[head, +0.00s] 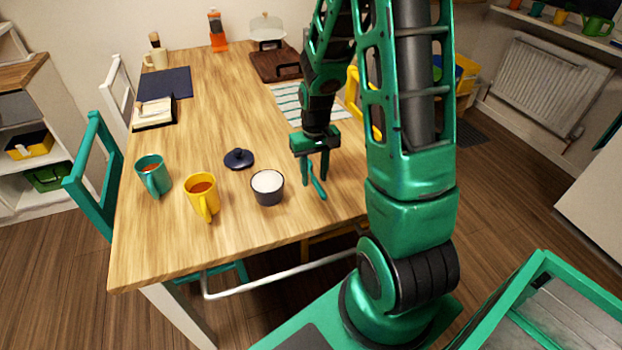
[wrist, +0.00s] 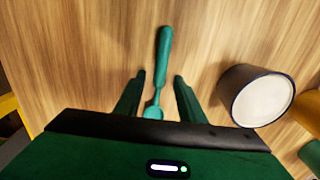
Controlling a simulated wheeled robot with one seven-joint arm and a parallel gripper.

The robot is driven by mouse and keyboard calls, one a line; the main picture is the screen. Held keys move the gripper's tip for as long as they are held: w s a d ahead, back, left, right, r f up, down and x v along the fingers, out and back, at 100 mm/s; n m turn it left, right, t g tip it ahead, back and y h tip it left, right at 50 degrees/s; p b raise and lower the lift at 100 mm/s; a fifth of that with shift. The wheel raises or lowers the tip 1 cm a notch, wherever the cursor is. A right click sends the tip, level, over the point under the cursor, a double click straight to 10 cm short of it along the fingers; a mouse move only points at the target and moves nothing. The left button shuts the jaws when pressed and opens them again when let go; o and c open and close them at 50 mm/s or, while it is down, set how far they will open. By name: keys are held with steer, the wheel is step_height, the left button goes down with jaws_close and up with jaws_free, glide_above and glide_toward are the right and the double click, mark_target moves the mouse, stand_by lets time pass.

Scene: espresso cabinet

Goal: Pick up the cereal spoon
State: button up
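The cereal spoon is teal. In the head view the spoon (head: 318,188) is at the right part of the wooden table, right of the dark bowl of white contents. In the wrist view the spoon (wrist: 165,52) has its handle pointing away from me and its bowl end close to my palm. My gripper (head: 314,178) points down over the spoon. In the wrist view the two fingers of my gripper (wrist: 158,80) are apart, one on each side of the spoon's neck, with gaps visible on both sides. The exact height of the fingertips above the table is hard to tell.
The dark bowl (head: 267,188) stands close left of my gripper; it is on the right in the wrist view (wrist: 258,95). A yellow mug (head: 202,198), a teal mug (head: 151,176) and a dark blue lid (head: 239,159) are farther left. A striped mat (head: 295,102) lies behind.

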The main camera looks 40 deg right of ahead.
mark_target(313, 178)
jaws_close()
steer(key=shift+r, duration=0.4)
step_height(313, 178, up, 4)
steer(key=shift+a+f, duration=0.1)
steer(key=shift+a, duration=0.05)
steer(key=s+a+r, duration=0.4)
steer(key=a+r, duration=0.2)
steer(key=a, duration=0.4)
steer(key=shift+a+r, duration=0.2)
steer(key=shift+a, duration=0.1)
